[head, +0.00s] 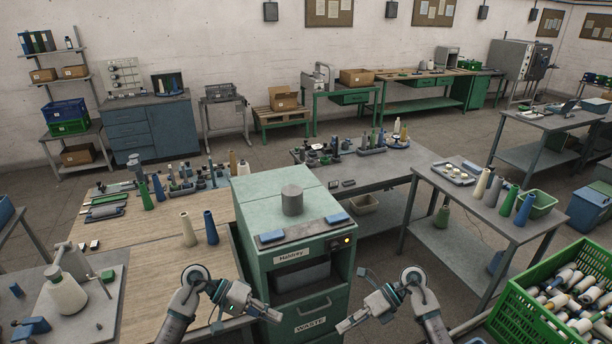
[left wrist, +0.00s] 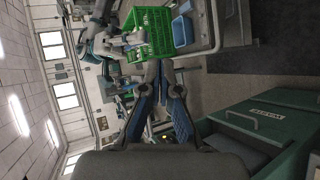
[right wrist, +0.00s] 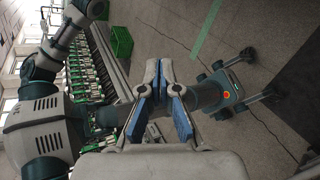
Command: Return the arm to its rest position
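My left gripper (head: 272,314) reaches in from the left, low in front of the green cabinet marked Waste, pointing right. My right gripper (head: 346,326) points left and down, just right of the cabinet's front, over the floor. Neither gripper is seen touching anything.
A wooden-topped table (head: 140,245) with cones stands left. A green crate (head: 515,315) of bobbins stands at lower right. A grey table (head: 470,210) with cones stands right; open floor lies before it.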

